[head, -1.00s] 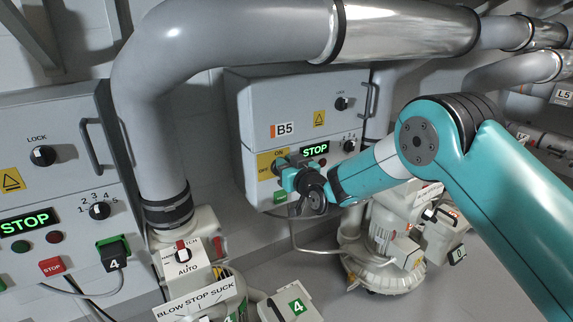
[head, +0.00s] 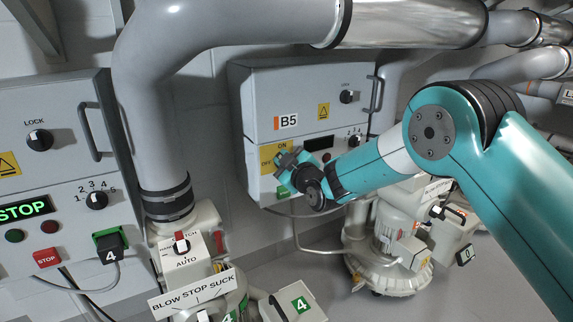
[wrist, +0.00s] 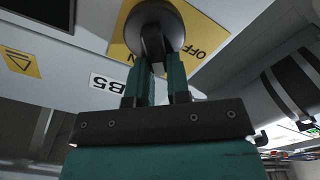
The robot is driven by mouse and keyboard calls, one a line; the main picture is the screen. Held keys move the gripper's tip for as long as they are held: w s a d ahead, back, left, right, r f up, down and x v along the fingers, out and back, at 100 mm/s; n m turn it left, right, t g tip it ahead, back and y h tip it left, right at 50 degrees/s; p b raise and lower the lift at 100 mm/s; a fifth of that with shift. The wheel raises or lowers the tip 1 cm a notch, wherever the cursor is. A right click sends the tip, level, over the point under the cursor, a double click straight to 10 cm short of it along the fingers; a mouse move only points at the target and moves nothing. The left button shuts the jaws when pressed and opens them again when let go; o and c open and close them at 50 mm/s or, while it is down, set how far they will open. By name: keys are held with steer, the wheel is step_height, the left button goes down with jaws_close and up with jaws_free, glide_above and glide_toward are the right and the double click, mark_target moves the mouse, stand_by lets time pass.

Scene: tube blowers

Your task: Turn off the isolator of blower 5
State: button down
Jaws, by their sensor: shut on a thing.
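The B5 cabinet (head: 248,100) stands at centre in the head view, with an orange-marked B5 label (head: 287,121). Its isolator is a dark round knob (wrist: 150,20) on a yellow ON/OFF plate (head: 267,162), which also shows in the wrist view (wrist: 207,40). My gripper (head: 286,160) is at this plate and hides the knob in the head view. In the wrist view my gripper's two fingers (wrist: 157,72) are closed on the knob's handle. The cabinet's display (head: 319,143) is dark.
The cabinet for blower 4 at left shows a lit green STOP display (head: 24,210). A thick grey pipe (head: 160,110) runs down between the cabinets. Below stand a BLOW STOP SUCK selector plate (head: 192,292) and a white blower (head: 392,272).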

steer(key=shift+s+a+f+n+b, duration=0.1)
steer(key=shift+f+n+b, duration=0.25)
steer(key=shift+n+b, duration=0.9)
steer(key=shift+s+a+f+n+b, duration=0.15)
steer(key=shift+f+n+b, duration=0.2)
steer(key=shift+n, duration=1.65)
steer(key=shift+a+f+n+b, duration=0.1)
steer(key=shift+f+n+b, duration=0.5)
steer(key=shift+n, duration=1.05)
steer(key=shift+r, duration=0.2)
steer(key=c, duration=1.1)
jaws_free()
steer(key=shift+s+r, duration=0.1)
steer(key=b+v, duration=0.1)
steer(key=v, duration=1.6)
steer(key=shift+d+b, duration=0.15)
steer(key=shift+b, duration=0.15)
steer(key=shift+s, duration=0.1)
